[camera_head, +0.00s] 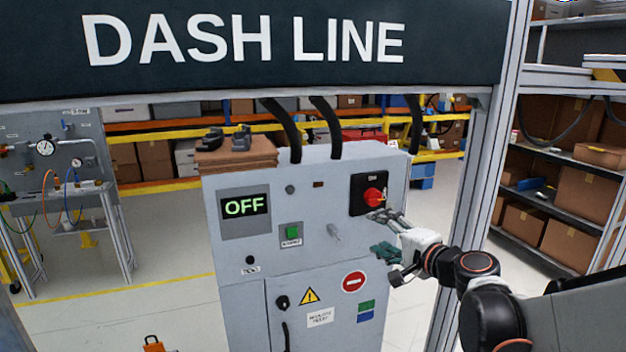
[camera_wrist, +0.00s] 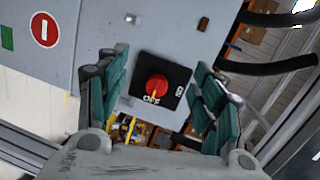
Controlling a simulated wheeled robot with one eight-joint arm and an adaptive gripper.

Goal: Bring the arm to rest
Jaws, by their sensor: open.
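My gripper (camera_head: 380,234) is at the right side of the grey control cabinet's front, in front of and a little below the red rotary switch (camera_head: 373,195) on its black plate. In the wrist view my gripper (camera_wrist: 160,100) is open, with green-padded fingers on both sides of the red knob (camera_wrist: 157,86). The knob shows between the fingers with clear space on each side, and nothing is held. The word OFF is readable on the plate below the knob. The display (camera_head: 245,206) on the cabinet reads OFF in green.
The cabinet (camera_head: 235,275) carries a green button (camera_head: 292,231), a small lever (camera_head: 334,232) and a no-entry sign (camera_head: 354,282). A metal frame post (camera_head: 490,150) stands close to my arm on the right. Shelves with boxes (camera_head: 575,233) are further right.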

